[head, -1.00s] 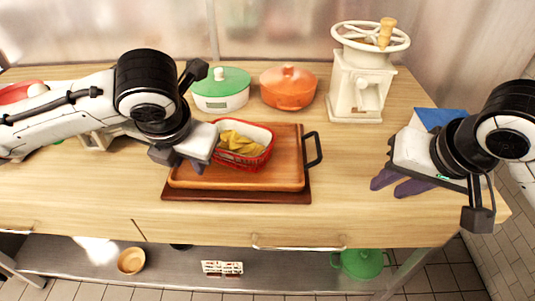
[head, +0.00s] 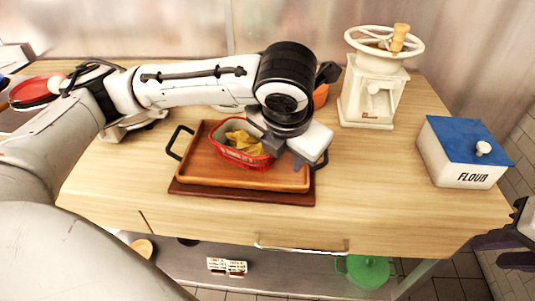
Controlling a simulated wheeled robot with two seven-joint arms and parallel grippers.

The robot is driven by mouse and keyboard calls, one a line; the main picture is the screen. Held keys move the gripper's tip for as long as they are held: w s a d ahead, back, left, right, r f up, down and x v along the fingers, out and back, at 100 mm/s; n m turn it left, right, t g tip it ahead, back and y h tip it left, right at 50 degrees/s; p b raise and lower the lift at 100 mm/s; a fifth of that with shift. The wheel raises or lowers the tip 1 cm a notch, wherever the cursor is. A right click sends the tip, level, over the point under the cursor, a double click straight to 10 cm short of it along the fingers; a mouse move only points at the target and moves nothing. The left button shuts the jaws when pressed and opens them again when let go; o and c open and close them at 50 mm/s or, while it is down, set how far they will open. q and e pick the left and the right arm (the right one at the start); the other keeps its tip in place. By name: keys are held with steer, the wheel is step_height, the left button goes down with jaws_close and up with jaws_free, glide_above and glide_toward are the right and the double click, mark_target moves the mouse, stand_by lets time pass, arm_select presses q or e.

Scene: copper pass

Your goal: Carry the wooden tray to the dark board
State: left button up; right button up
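The wooden tray (head: 225,172), with black handles at its left and right ends, lies over the dark reddish-brown board (head: 245,195), whose front and right margins show. A red basket (head: 240,158) with yellow cloth in it stands in the tray. The left handle (head: 175,143) is free; the right handle is mostly hidden by my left gripper (head: 297,163). That gripper reaches down at the tray's right end, its fingers largely hidden, so I cannot tell whether it holds the handle. My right gripper (head: 508,251) is at the right picture edge, its purple fingers apart, empty.
A white grinder (head: 372,88) stands behind right, and a white flour box with blue lid (head: 462,152) at the right. My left arm hides most of the pots behind the tray. A green pot (head: 366,271) is below.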

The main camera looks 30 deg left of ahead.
steer(key=v, duration=1.1)
steer(key=shift+a+r, duration=0.35)
steer(key=shift+r, duration=0.1)
